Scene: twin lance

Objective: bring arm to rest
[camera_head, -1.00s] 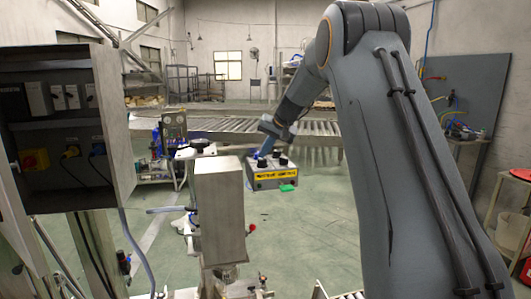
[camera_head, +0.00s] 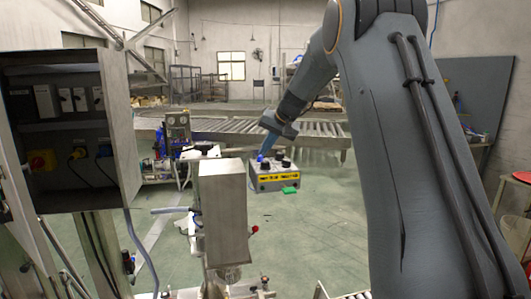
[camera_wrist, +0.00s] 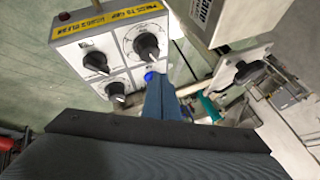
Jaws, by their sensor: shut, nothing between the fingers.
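My grey arm rises on the right of the head view and bends over at the elbow. Its forearm reaches forward and down to my gripper (camera_head: 265,154). The blue fingers are together with nothing between them; they also show in the wrist view (camera_wrist: 160,80). In the head view the fingertips overlap the upper left of a grey control box (camera_head: 272,178) with black knobs and a yellow label. In the wrist view the box (camera_wrist: 104,62) lies just left of the fingers. I cannot tell whether they touch it.
A metal column (camera_head: 223,205) stands left of the gripper. An open electrical cabinet (camera_head: 118,130) stands at the left, and a roller conveyor (camera_head: 225,131) crosses behind. A dark panel (camera_head: 478,110) is at the right. Green floor (camera_head: 310,235) is clear in the middle.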

